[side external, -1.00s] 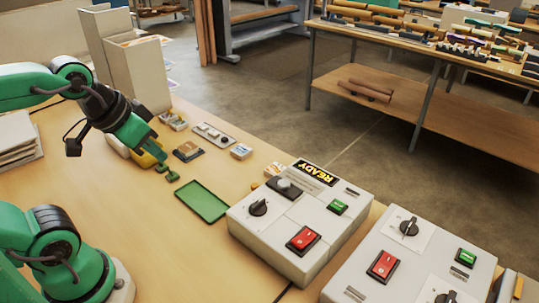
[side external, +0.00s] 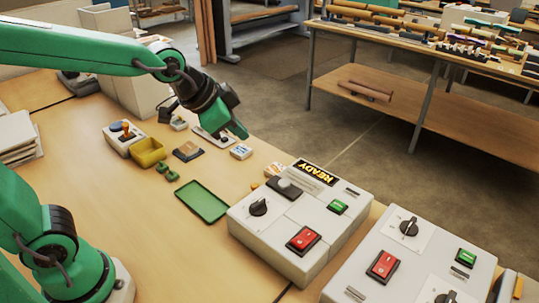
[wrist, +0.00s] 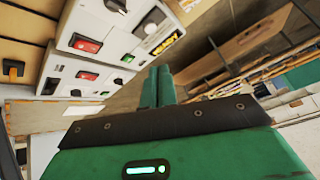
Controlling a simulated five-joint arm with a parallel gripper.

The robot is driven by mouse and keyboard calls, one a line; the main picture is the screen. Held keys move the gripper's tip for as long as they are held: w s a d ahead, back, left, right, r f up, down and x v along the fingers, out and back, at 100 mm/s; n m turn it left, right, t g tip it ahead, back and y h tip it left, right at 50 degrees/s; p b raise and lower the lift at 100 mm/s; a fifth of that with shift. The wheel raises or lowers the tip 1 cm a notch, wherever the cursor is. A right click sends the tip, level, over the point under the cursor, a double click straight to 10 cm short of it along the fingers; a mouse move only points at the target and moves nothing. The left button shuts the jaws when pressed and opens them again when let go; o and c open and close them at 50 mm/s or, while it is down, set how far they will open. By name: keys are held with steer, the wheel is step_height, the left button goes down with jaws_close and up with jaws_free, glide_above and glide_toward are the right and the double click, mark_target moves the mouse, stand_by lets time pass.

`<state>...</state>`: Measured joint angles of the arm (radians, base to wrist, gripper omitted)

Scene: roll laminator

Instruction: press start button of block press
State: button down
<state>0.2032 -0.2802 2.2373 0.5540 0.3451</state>
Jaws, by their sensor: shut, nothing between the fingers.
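A light grey control box (side external: 275,235) with a READY sign (side external: 316,173) stands at the table's right part. It carries a black knob (side external: 259,207), a red switch (side external: 303,240) and a green button (side external: 338,207). A second grey box (side external: 385,285) beside it has a red switch (side external: 382,265), a green button (side external: 466,257) and knobs. I cannot tell which is the block press. My gripper (side external: 243,133) is shut and empty, in the air beyond the boxes, apart from them. In the wrist view its fingers (wrist: 159,86) are together, with the boxes at upper left.
A green tray (side external: 202,202), green blocks (side external: 167,172), a yellow bin (side external: 148,152) and a small box with an orange stick (side external: 123,138) lie left of the READY box. A small grey panel (side external: 204,133) is partly hidden behind my gripper. Bare tabletop lies in front of the tray.

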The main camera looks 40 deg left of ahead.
steer(key=w+d+f+m+h, duration=0.1)
steer(key=w+d+f+m, duration=0.25)
steer(key=w+d, duration=0.45)
steer(key=m+t+h, duration=0.1)
steer(key=m+h, duration=0.1)
steer(key=m, duration=0.2)
glide_above(333, 206)
step_height(333, 206, down, 4)
steer(key=shift+w+d+r, duration=0.1)
steer(key=shift+f, duration=4.4)
steer(key=shift+f, duration=0.9)
steer(key=shift+r, duration=0.9)
